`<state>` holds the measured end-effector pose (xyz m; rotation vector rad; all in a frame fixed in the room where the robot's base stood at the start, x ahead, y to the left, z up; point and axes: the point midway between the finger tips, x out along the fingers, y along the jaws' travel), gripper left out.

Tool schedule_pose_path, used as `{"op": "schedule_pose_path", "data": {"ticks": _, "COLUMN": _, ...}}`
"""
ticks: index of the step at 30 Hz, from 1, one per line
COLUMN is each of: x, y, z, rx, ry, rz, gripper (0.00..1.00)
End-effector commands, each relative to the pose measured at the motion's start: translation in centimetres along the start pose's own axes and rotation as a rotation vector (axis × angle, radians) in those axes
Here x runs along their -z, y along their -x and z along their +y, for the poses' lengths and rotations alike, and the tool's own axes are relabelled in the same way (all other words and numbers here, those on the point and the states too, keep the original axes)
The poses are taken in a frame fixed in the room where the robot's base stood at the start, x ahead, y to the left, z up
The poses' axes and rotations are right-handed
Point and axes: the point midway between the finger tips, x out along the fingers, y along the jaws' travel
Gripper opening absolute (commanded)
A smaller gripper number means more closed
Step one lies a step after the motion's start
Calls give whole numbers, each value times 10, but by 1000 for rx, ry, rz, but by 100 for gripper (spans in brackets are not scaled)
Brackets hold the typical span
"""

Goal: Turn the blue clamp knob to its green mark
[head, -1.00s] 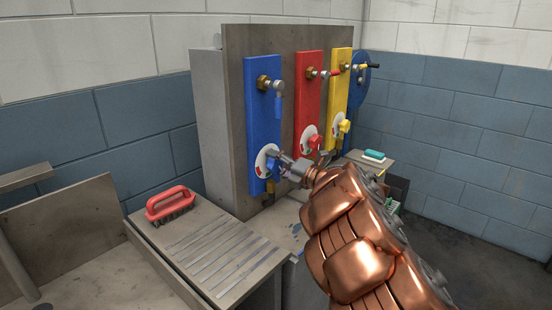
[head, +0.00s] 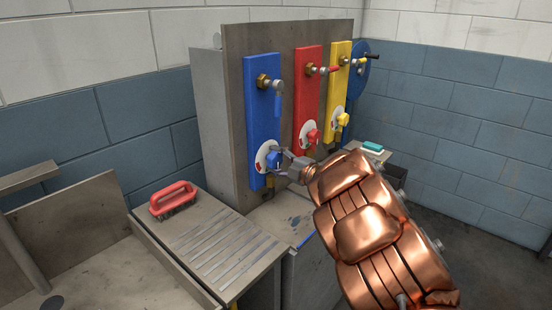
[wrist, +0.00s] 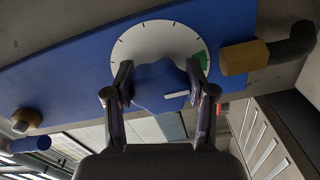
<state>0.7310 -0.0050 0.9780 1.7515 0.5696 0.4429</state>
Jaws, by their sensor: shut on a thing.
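The blue clamp knob (head: 274,159) sits on a white round dial (head: 262,157) low on the blue panel (head: 262,115). My gripper (head: 285,162) is at the knob in the head view. In the wrist view, my gripper (wrist: 159,82) is shut on the blue knob (wrist: 156,86), one finger at each side. The white dial (wrist: 150,42) has black ticks and a green mark (wrist: 201,61) at its right edge. A white pointer line (wrist: 176,94) on the knob points right, below the green mark. My right finger partly hides the dial between them.
A red panel (head: 307,90) and a yellow panel (head: 338,85) with similar knobs stand to the right. Brass fittings (wrist: 245,57) are on the blue panel. A red-handled brush (head: 173,196) lies on the ribbed metal drainboard (head: 215,250).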

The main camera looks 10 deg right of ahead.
Motion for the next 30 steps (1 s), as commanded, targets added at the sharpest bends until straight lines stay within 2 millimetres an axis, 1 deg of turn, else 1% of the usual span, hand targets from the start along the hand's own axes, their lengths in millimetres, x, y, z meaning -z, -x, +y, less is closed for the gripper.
{"op": "schedule_pose_path", "data": {"ticks": 11, "x": 0, "y": 0, "z": -1, "rx": 1, "ry": -5, "rz": 0, "gripper": 20}}
{"op": "schedule_pose_path", "data": {"ticks": 12, "x": 0, "y": 0, "z": -1, "rx": 1, "ry": -5, "rz": 0, "gripper": 57}}
{"op": "schedule_pose_path", "data": {"ticks": 19, "x": 0, "y": 0, "z": 0, "rx": 1, "ry": -4, "rz": 0, "gripper": 81}}
{"op": "schedule_pose_path", "data": {"ticks": 30, "x": -1, "y": 3, "z": 0, "rx": 0, "ry": -4, "rz": -1, "gripper": 81}}
